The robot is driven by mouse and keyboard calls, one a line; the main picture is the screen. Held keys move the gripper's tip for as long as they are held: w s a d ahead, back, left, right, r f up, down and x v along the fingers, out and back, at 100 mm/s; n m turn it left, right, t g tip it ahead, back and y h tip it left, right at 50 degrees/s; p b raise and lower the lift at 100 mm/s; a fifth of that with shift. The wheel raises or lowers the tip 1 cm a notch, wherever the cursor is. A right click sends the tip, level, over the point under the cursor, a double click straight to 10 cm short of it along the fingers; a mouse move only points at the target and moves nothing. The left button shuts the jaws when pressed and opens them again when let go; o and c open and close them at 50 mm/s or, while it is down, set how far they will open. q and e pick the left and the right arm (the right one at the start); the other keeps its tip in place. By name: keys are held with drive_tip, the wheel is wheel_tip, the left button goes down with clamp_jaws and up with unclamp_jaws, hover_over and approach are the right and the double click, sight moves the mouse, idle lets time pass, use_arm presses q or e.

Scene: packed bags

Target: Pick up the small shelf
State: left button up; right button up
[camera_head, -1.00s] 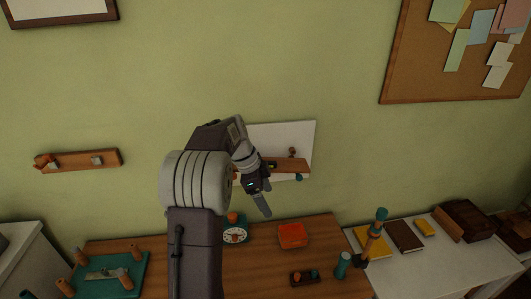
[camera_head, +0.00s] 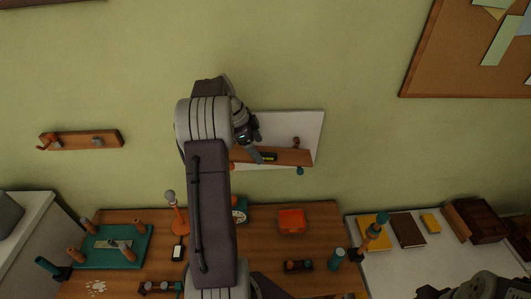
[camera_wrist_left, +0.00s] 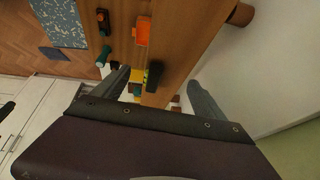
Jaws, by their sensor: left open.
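The small shelf (camera_head: 296,156) is a narrow wooden board in front of a white panel (camera_head: 309,125) on the green wall, with small pegs or knobs near its right end. My left arm hides its left part in the head view. My left gripper (camera_head: 262,154) is at the shelf's left-middle part, its jaws overlapping the board in the picture. In the left wrist view the gripper (camera_wrist_left: 160,88) has its two fingers wide apart. A wooden board (camera_wrist_left: 185,40) shows beyond and between them; I cannot tell whether a finger touches it.
Below stands a wooden table (camera_head: 322,215) with an orange box (camera_head: 291,221), a clock (camera_head: 239,213) and a green tray (camera_head: 140,240). A white side table (camera_head: 400,262) holds books and a teal-and-orange post. A peg rail (camera_head: 85,140) hangs at left.

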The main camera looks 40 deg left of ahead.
sight(266, 156)
use_arm(q)
drive_tip(key=w+f, duration=0.1)
drive_tip(key=w+f+p, duration=0.1)
drive_tip(key=shift+w+d+f, duration=0.15)
drive_tip(key=shift+w+f, duration=0.05)
drive_tip(key=shift+w, duration=0.1)
drive_tip(key=p+x, duration=0.1)
drive_tip(key=x, duration=0.2)
drive_tip(key=shift+s+d+f+p, duration=0.1)
drive_tip(key=shift+d+f+p, duration=0.05)
drive_tip(key=shift+f+p, duration=0.25)
drive_tip(key=shift+s+f, duration=0.15)
drive_tip(key=shift+s, duration=0.1)
drive_tip(key=shift+w+f, duration=0.1)
drive_tip(key=shift+w, duration=0.15)
drive_tip(key=c, duration=1.4)
drive_tip(key=shift+o, duration=0.2)
use_arm(e)
drive_tip(key=shift+w+r, duration=0.4)
drive_tip(key=shift+r, duration=0.25)
drive_tip(key=shift+w+r, duration=0.35)
drive_tip(key=shift+r, duration=0.25)
